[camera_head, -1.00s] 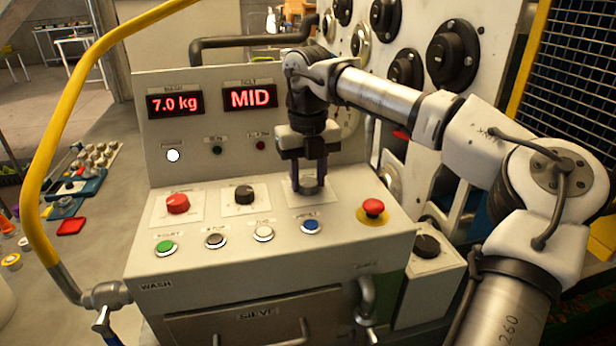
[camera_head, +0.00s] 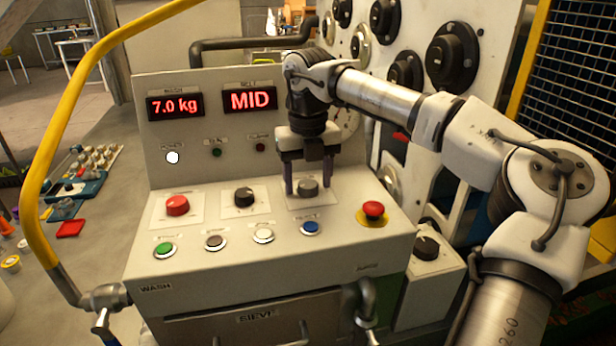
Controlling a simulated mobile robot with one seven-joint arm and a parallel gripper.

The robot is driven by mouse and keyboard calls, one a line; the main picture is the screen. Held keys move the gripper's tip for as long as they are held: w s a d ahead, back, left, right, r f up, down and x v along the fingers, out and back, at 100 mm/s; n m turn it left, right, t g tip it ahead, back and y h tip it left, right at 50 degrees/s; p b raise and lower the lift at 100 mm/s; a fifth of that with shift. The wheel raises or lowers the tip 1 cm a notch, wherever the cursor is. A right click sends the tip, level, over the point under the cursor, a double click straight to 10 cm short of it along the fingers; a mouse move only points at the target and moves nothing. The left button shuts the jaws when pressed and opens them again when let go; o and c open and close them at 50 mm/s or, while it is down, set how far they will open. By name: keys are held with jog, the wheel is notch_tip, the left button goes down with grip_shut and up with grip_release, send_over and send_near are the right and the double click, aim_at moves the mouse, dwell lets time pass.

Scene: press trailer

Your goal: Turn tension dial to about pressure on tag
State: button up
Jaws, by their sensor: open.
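My gripper (camera_head: 308,188) points down over the right part of the sloped control panel, with its two fingers spread. A grey dial (camera_head: 307,185) on a pale square plate shows between the fingers, with a gap on each side. A black dial (camera_head: 244,197) with a light pointer mark and a red dial (camera_head: 177,205) stand to its left in the same row. The small labels are too blurred to tell which dial is tension. I see no readable pressure tag. The displays read "7.0 kg" (camera_head: 175,106) and "MID" (camera_head: 250,99).
A row of green, grey, white and blue buttons (camera_head: 310,229) lies in front of the dials. A red mushroom button (camera_head: 373,209) is at the panel's right. A yellow rail (camera_head: 45,190) bounds the left. Large black knobs (camera_head: 452,57) stand on the panel behind my arm.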

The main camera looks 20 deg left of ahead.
aim_at(308, 184)
notch_tip(308, 184, up, 14)
dwell(0.5)
jog(key=shift+f, duration=0.2)
